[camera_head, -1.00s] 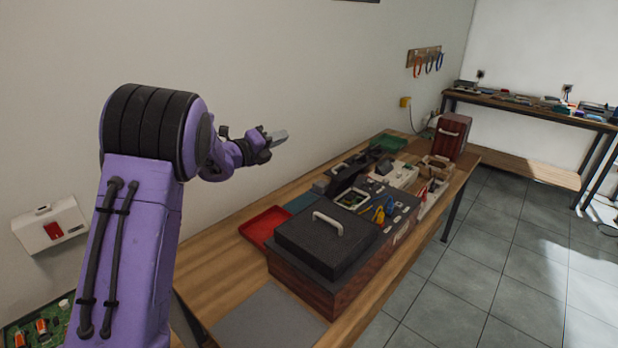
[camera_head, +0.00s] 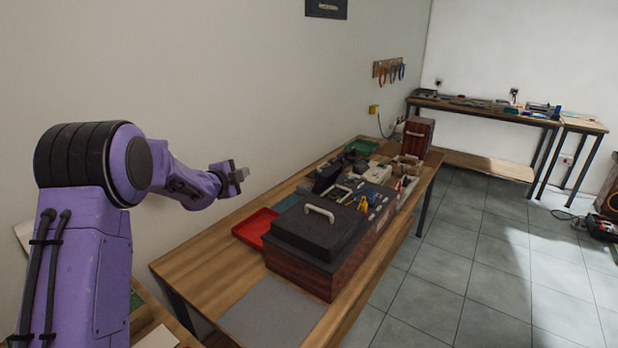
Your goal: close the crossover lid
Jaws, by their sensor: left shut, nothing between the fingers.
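A long dark wooden box (camera_head: 300,277) stands on the wooden bench. A black panel with a pale handle (camera_head: 316,232) lies flat over its near end. Behind it, an open section (camera_head: 345,193) shows a small frame and coloured parts. A dark upright piece (camera_head: 326,177) stands at that section's left side. I cannot tell for sure which of these is the crossover lid. My left gripper (camera_head: 240,177) is shut and empty, held in the air left of the box, beyond the red tray, touching nothing. My right gripper is not in view.
A red tray (camera_head: 254,227) and a grey mat (camera_head: 270,314) lie on the bench (camera_head: 190,256). A green tray (camera_head: 361,147) and a reddish-brown case (camera_head: 417,137) stand at the far end. The wall runs along the left.

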